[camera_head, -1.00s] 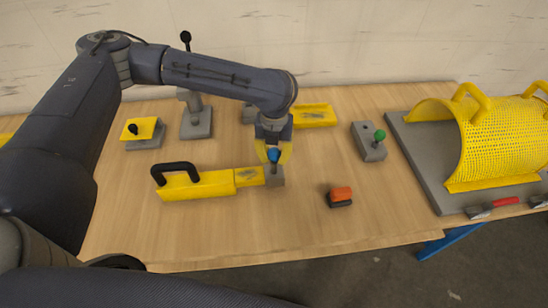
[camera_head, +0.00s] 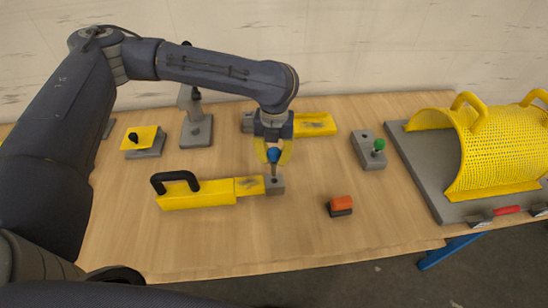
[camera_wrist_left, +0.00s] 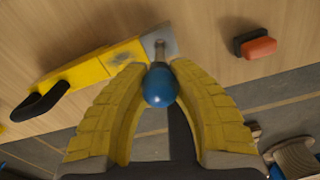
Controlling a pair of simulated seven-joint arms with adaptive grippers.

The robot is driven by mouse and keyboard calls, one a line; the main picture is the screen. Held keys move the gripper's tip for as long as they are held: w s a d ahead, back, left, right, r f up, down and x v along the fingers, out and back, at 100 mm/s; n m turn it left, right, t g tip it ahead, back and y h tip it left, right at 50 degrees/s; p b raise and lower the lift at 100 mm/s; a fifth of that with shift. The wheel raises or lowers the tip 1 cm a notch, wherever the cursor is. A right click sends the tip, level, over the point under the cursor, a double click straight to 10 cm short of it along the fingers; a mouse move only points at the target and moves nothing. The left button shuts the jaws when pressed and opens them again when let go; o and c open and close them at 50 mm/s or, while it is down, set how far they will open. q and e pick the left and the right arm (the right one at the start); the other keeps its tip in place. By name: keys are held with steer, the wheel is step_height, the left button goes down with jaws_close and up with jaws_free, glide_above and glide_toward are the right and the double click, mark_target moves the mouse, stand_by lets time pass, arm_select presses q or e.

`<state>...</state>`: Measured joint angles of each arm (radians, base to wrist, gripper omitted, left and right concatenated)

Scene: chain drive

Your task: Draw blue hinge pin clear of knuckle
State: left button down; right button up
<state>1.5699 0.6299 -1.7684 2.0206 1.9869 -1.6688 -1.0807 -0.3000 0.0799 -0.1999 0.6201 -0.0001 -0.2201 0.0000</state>
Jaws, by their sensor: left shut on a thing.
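The blue hinge pin has a round blue knob (camera_head: 273,155) and a thin grey shaft. My left gripper (camera_head: 273,152) is shut on the knob, above the grey knuckle block (camera_head: 275,187). In the left wrist view the knob (camera_wrist_left: 160,87) sits between the yellow fingers, with the knuckle block (camera_wrist_left: 159,41) beyond it. The shaft shows upright between knob and block. I cannot tell whether its lower tip is still in the hole. The block adjoins the yellow bar (camera_head: 205,193) with its black handle (camera_head: 175,181). My right gripper is out of view.
An orange-and-black block (camera_head: 340,205) lies right of the knuckle. A green-knobbed pin (camera_head: 379,146) stands in a grey block behind it. A yellow perforated guard (camera_head: 500,150) fills the right side. A yellow tray (camera_head: 315,124) lies behind my gripper. The front tabletop is clear.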

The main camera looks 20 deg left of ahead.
mark_target(274, 150)
arm_select(q)
steer(key=shift+r, duration=1.65)
